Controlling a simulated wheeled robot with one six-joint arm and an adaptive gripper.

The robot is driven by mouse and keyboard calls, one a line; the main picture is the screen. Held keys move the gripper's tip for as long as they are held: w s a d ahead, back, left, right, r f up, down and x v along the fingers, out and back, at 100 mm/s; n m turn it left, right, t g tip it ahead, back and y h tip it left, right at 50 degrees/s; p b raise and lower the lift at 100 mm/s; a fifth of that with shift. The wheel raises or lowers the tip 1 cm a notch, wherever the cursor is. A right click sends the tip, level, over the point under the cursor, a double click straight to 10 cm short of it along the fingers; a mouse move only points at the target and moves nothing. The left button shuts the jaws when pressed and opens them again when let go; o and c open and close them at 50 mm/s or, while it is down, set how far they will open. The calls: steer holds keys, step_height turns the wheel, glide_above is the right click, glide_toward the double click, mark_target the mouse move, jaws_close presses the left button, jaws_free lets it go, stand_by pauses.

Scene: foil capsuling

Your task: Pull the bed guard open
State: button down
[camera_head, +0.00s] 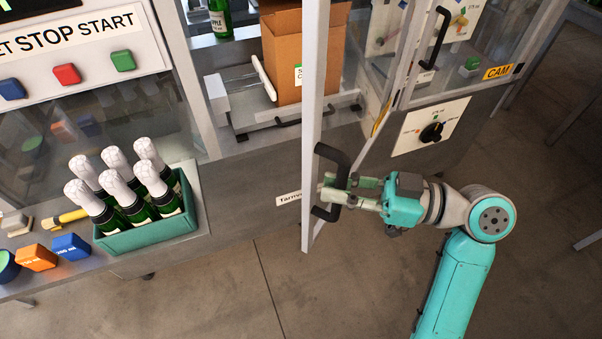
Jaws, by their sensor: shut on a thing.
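The bed guard (313,120) is a tall, clear-looking panel in a pale metal frame, standing out from the machine front in the middle of the view. Its black handle (340,158) is on the side facing my arm. My gripper (338,190) comes from the right and is shut on this handle, with its fingers around the bar. To the left of the panel, the machine bay is exposed, with a cardboard box (283,55) on a pale platform (238,108).
A green crate (150,235) of foil-topped bottles stands on the left ledge, beside coloured blocks (70,247). A second guarded cabinet with a black handle (436,38), a black knob (432,131) and a CAM label (497,72) is at right. The floor (330,290) in front is clear.

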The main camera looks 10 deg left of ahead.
steer(key=s+d, duration=0.3)
steer(key=d, duration=2.2)
steer(key=shift+s, duration=0.15)
steer(key=c, duration=1.1)
jaws_free()
steer(key=shift+a, duration=0.1)
step_height(320, 180, up, 10)
